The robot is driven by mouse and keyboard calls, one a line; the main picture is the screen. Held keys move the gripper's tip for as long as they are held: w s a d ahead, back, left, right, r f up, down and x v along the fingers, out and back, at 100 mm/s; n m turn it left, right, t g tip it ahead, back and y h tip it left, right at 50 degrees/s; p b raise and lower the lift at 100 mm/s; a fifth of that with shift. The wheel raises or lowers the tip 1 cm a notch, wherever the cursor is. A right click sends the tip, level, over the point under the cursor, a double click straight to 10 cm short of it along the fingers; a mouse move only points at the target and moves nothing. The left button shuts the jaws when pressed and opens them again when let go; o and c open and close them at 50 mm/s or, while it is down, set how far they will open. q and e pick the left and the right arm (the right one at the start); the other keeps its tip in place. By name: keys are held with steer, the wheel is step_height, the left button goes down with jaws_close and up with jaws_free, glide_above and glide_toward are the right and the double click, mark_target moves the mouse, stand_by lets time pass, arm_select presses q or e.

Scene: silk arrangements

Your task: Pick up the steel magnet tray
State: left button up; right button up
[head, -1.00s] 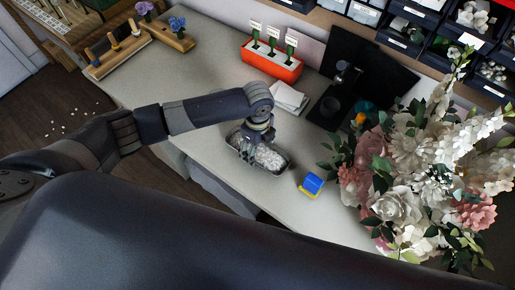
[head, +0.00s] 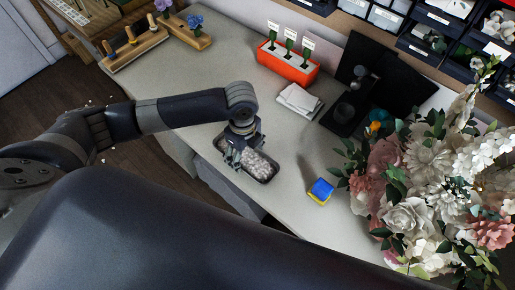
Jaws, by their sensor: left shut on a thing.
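The steel magnet tray (head: 270,179) is a small dark-rimmed oblong tray filled with whitish pieces. It is at the front edge of the grey worktop, in the middle of the head view. My left gripper (head: 233,156) points down at the tray's left end and is shut on it. The fingers hide that end of the tray. I cannot tell whether the tray touches the worktop. My right gripper is not in view.
A blue and yellow block (head: 320,191) lies right of the tray. A flower arrangement (head: 425,190) fills the right side. Folded white cloths (head: 299,100), an orange planter (head: 288,64) and a dark monitor (head: 385,75) stand behind.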

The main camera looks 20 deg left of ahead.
arm_select(q)
steer(key=s+a+b, duration=0.1)
steer(key=s+a, duration=0.4)
steer(key=a, duration=0.1)
steer(key=shift+s+a+r, duration=0.2)
steer(key=shift+s+r, duration=0.2)
steer(key=shift+r, duration=0.05)
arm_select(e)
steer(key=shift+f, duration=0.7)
